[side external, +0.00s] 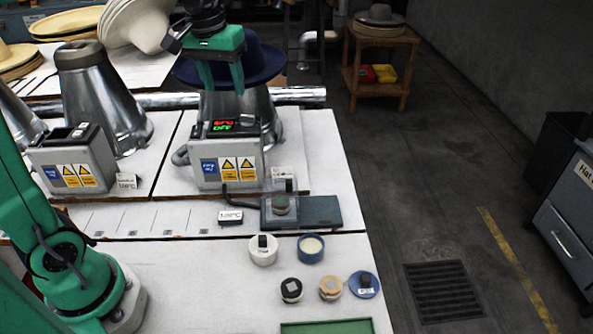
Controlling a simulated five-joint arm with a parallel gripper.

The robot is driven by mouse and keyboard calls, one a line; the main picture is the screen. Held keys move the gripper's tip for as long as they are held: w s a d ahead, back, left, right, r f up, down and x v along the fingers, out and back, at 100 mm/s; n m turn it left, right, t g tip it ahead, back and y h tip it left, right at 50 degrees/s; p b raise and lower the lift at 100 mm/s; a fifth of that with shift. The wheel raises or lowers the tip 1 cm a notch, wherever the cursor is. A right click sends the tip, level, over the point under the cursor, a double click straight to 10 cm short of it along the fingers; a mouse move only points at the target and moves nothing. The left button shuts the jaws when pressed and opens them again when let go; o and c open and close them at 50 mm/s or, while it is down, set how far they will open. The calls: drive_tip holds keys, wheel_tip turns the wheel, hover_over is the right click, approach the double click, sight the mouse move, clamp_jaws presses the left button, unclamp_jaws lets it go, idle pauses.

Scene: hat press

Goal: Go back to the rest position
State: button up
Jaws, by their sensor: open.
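My gripper (223,88) is at the top centre of the side external view, with its two green fingers pointing down. It is open, with a gap between the fingers. Behind and around the fingers is a dark blue hat (262,62) on a metal hat form (268,117). The gripper hides part of the hat, and I cannot tell whether the fingers touch it. A grey control box (227,157) with a red and green display stands in front of the form.
A second metal form (98,90) and control box (72,160) stand left. Pale hats (138,22) are behind. A button box (281,207) and several small pots, including a white one (263,250), are on the front table.

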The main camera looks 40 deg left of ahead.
drive_tip(key=s+d+f+m+t, duration=0.1)
drive_tip(key=s+f+m+t, duration=0.1)
drive_tip(key=s, duration=0.6)
drive_tip(key=s+d+f+m+t, duration=0.2)
drive_tip(key=s, duration=0.6)
drive_tip(key=shift+s+f, duration=0.2)
drive_tip(key=shift+f, duration=0.2)
drive_tip(key=shift+d, duration=0.1)
